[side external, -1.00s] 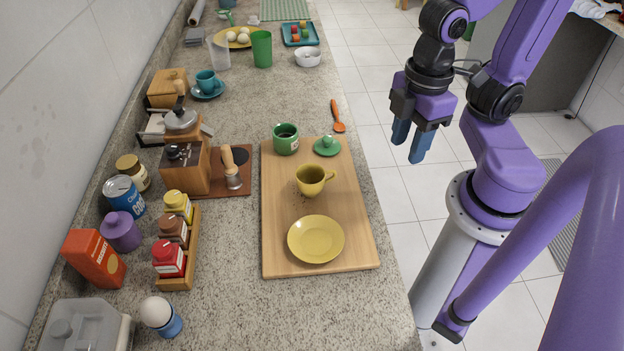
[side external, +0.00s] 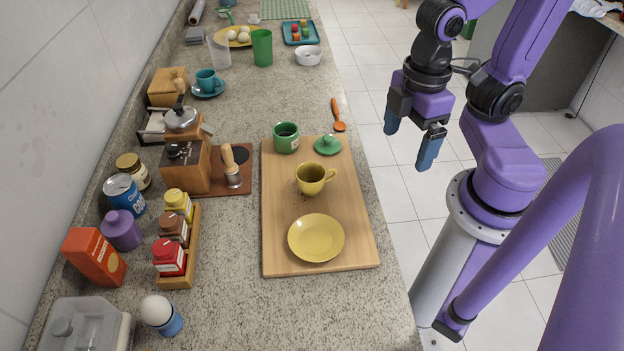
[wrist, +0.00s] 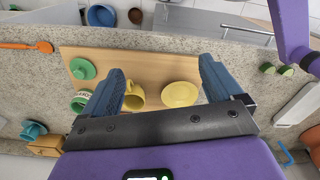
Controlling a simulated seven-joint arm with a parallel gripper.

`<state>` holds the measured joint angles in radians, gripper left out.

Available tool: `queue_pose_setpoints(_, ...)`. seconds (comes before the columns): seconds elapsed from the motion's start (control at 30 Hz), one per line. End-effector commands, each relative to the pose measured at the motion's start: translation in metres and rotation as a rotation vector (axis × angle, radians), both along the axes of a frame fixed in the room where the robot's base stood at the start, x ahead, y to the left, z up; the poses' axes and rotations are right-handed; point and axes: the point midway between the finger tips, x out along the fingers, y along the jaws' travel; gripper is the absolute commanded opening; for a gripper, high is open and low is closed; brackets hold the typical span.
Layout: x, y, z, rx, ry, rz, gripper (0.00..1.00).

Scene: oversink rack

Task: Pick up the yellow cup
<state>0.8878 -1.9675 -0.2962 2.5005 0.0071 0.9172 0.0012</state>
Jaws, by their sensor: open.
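The yellow cup (side external: 311,179) stands upright on the wooden board (side external: 350,246), its handle toward the right. The yellow saucer (side external: 316,238) lies on the board in front of it, apart from the cup. My gripper (side external: 408,150) is open and empty, off the counter's right edge, to the right of the cup and above its level. In the wrist view my gripper (wrist: 160,90) shows its two blue fingers spread wide. The cup (wrist: 133,97) appears there beside the left finger, which partly overlaps it, and the saucer (wrist: 180,94) lies between the fingers.
A green mug (side external: 285,139) and green lid (side external: 327,145) sit at the board's far end. An orange spoon (side external: 338,114) lies behind it. A coffee grinder (side external: 188,168) and bottle rack (side external: 181,262) stand on the left. Bare counter lies in front of the board.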

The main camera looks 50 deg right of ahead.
Motion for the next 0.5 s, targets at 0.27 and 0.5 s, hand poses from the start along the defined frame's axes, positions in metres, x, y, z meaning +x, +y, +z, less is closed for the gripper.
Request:
queue_pose_setpoints(0.27, 0.031, -0.008, -0.011, -0.066, 0.096, -0.243, 0.93)
queue_pose_setpoints(0.5, 0.056, -0.017, -0.021, -0.115, 0.21, -0.496, 0.93)
